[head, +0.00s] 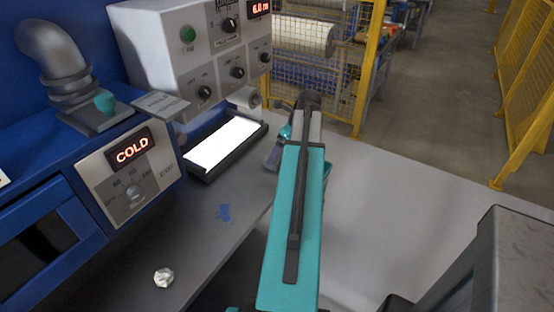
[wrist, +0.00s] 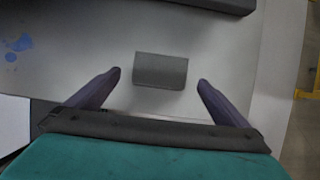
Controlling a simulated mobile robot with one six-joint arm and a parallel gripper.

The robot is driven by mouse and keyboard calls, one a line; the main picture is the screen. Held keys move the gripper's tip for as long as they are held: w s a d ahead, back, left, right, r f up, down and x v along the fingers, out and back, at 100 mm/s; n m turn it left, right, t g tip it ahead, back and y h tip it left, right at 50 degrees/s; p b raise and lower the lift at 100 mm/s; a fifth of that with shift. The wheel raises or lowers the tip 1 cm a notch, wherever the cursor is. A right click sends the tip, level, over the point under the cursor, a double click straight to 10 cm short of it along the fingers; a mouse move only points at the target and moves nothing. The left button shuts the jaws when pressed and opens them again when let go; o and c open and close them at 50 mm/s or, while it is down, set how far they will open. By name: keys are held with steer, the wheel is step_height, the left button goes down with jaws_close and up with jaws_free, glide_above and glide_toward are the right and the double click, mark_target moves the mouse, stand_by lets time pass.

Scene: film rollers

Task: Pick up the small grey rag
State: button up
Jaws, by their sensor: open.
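A small grey piece (wrist: 161,70), which looks like the rag, lies on the light grey worktop in the wrist view. It is roughly rectangular, with a darker lower part. My gripper (wrist: 160,77) is open, with one dark finger to the left of the grey piece and one to the right. Gaps show on both sides and neither finger appears to touch it. How high the fingers are above the worktop is hard to tell. In the head view my teal arm hides this spot, and I cannot make out the grey piece there.
A black-framed lit panel (head: 224,146) lies on the worktop beside a control box (head: 190,52). A blue machine with a COLD display (head: 132,150) stands at left. A crumpled white ball (head: 163,277) and a blue stain (head: 224,212) are nearer. Worktop right of my arm is clear.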

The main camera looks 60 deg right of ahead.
steer(key=shift+p+x, duration=0.55)
steer(key=shift+x, duration=1.75)
steer(key=shift+s, duration=0.1)
steer(key=c, duration=1.2)
steer(key=shift+r, duration=0.15)
steer(key=shift+r+b, duration=0.55)
steer(key=shift+r, duration=0.85)
steer(key=shift+s+a+r, duration=0.1)
steer(key=shift+s+r, duration=0.1)
steer(key=shift+s, duration=0.05)
steer(key=s+a+b, duration=0.1)
steer(key=s+a, duration=0.1)
steer(key=s, duration=0.2)
steer(key=s+a+r+b, duration=0.1)
steer(key=s+a, duration=0.1)
steer(key=s, duration=0.3)
steer(key=s+a+b, duration=0.1)
steer(key=s+a, duration=0.1)
steer(key=s, duration=0.3)
steer(key=shift+a+r, duration=0.25)
